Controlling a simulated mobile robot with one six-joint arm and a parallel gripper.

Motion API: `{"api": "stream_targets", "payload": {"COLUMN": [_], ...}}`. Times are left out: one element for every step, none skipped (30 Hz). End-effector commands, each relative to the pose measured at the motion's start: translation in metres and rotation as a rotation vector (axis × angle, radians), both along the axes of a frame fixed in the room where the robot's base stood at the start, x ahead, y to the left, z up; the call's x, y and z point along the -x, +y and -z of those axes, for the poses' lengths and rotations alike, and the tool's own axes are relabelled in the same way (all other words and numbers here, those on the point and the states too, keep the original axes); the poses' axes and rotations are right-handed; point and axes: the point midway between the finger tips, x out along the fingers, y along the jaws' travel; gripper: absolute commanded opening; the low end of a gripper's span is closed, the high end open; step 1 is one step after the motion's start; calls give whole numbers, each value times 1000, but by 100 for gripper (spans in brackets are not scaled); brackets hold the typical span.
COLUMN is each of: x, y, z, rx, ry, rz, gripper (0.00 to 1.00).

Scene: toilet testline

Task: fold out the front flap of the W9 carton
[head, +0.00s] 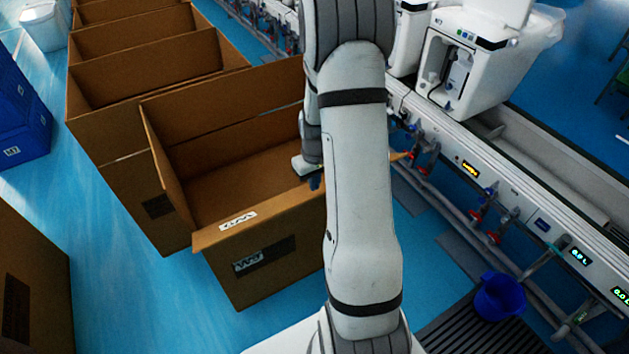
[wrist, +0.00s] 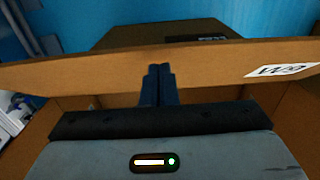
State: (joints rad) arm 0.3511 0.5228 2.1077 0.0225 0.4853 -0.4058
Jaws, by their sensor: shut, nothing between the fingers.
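The W9 carton (head: 280,250) stands open at the top in the head view, a W9 label on its front face. Its front flap (head: 215,233), with a white W9 label, slants outward over the front face. In the wrist view the flap (wrist: 100,73) crosses the picture as a long band, with part of the carton's front (wrist: 165,34) beyond it. My gripper (wrist: 158,70) is shut and empty, its dark blue fingertips overlapping the flap from the carton's inner side; contact is unclear. In the head view my gripper (head: 315,183) is low over the carton opening, partly hidden by my arm.
The left flap (head: 165,165) and back flap (head: 225,100) stand up. More open cartons (head: 150,45) are lined up behind. Another carton (head: 25,280) is at lower left. The testline (head: 500,165) runs along the right, with a blue bucket (head: 500,298) below.

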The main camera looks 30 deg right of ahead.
Motion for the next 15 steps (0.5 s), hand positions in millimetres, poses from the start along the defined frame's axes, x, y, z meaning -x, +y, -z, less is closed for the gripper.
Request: {"api": "stream_targets", "payload": {"x": [0, 0, 0, 1, 1, 3, 4, 6, 9, 11, 13, 16, 19, 21, 23], "y": [0, 0, 0, 0, 0, 0, 0, -1, -1, -1, -1, -1, -1, -1, -1], "z": [0, 0, 0, 1, 2, 4, 6, 8, 12, 14, 16, 20, 22, 24, 25], "rx": [0, 0, 0, 0, 0, 0, 0, 0, 0, 0, 0, 0, 0, 0, 0], "ry": [0, 0, 0, 0, 0, 0, 0, 0, 1, 0, 0, -1, 0, 0, 0], "rz": [1, 1, 1, 1, 1, 1, 2, 1, 1, 1, 1, 1, 1, 1, 1], "gripper": [0, 0, 0, 0, 0, 0, 0, 0, 0, 0, 0, 0, 0, 0, 0]}}
